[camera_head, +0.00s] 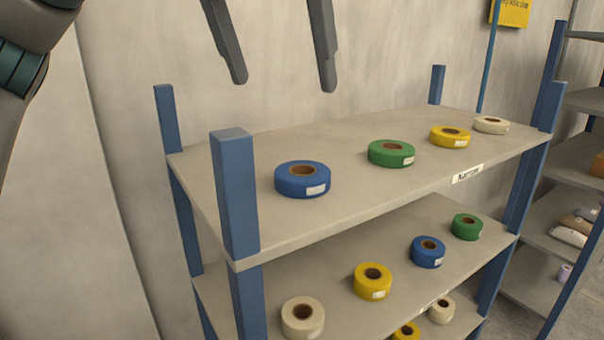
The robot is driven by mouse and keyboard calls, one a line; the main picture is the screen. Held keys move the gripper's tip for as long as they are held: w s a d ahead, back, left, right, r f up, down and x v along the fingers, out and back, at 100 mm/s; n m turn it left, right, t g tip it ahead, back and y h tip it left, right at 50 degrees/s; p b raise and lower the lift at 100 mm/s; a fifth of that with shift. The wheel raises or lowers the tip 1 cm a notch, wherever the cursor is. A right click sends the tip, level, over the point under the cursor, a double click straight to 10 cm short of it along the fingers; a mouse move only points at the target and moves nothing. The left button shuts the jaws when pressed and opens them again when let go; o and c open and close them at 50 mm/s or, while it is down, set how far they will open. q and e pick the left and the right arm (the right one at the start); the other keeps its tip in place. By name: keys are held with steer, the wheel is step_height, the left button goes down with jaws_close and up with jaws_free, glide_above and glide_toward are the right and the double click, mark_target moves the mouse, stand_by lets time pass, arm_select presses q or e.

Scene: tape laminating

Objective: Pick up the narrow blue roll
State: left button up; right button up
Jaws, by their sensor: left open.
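That shelf carries a label reading "Narrow" (468,174). A second blue roll (428,252) lies on the shelf below. My left gripper (284,85) hangs at the top of the head view with its two fingers apart and nothing between them. It appears above the top shelf, apart from the blue roll. My right gripper does not show.
The top shelf (235,222) also holds a green roll (391,153), a yellow roll (450,136) and a white roll (491,125) to the right. Blue posts (236,195) rise at the shelf corners. A wall stands behind.

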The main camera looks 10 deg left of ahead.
arm_select(q)
steer(key=p, duration=0.5)
glide_above(297, 177)
step_height(297, 177, down, 10)
steer(key=shift+s+f, duration=0.1)
steer(key=shift+s, duration=0.05)
steer(key=shift+f, duration=0.5)
